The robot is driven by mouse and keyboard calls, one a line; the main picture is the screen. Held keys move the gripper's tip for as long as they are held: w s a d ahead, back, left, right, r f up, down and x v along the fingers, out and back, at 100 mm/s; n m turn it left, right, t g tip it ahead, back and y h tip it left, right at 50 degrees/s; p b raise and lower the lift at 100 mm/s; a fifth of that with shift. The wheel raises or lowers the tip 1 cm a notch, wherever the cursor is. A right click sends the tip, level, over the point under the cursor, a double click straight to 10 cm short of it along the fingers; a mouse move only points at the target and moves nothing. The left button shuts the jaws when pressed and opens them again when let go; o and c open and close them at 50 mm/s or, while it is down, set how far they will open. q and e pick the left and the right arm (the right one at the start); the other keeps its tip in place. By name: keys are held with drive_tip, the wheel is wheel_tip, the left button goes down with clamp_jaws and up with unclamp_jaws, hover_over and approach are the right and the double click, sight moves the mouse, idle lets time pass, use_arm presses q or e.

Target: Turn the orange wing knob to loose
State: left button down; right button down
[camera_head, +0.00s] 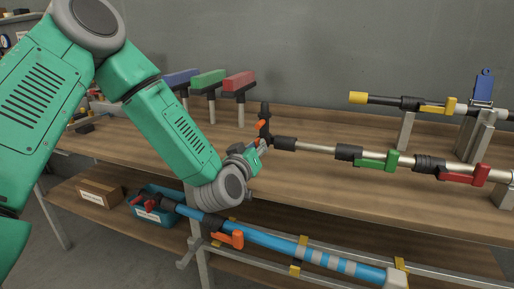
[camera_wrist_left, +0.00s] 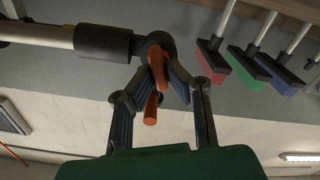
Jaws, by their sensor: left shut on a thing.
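The orange wing knob (camera_head: 261,124) sits at the left end of a pale pipe (camera_head: 315,148) with black couplings, above the wooden bench. It also shows in the left wrist view (camera_wrist_left: 152,106), beside a black coupling (camera_wrist_left: 103,43). My left gripper (camera_head: 259,146) reaches it from the front left. In the left wrist view the two fingers of my left gripper (camera_wrist_left: 160,80) are on either side of the orange knob and shut on it. The fingers hide part of the knob. My right gripper is not in view.
Green (camera_head: 379,160) and red (camera_head: 465,175) valve handles sit further right along the pipe. Blue, green and red T-shaped tools (camera_head: 239,83) stand behind my arm. A blue pole (camera_head: 265,240) with an orange handle (camera_head: 237,238) lies below. The front bench top is mostly clear.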

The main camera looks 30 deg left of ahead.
use_arm(q)
drive_tip(key=n, duration=0.2)
drive_tip(key=f+n, duration=0.1)
drive_tip(key=shift+s+n+b, duration=0.15)
drive_tip(key=shift+n+b, duration=0.2)
drive_tip(key=shift+n, duration=0.05)
drive_tip(key=n+b, duration=0.1)
drive_tip(key=n, duration=0.3)
drive_tip(key=shift+a+f, duration=0.1)
drive_tip(key=shift+f, duration=0.05)
drive_tip(key=n+b, duration=0.1)
drive_tip(key=n, duration=0.3)
drive_tip(key=shift+f+b, duration=0.1)
drive_tip(key=shift+b, duration=0.3)
drive_tip(key=shift+n+b, duration=0.9)
drive_tip(key=shift+n, duration=0.9)
drive_tip(key=c, duration=1.6)
unclamp_jaws()
drive_tip(key=shift+r, duration=0.2)
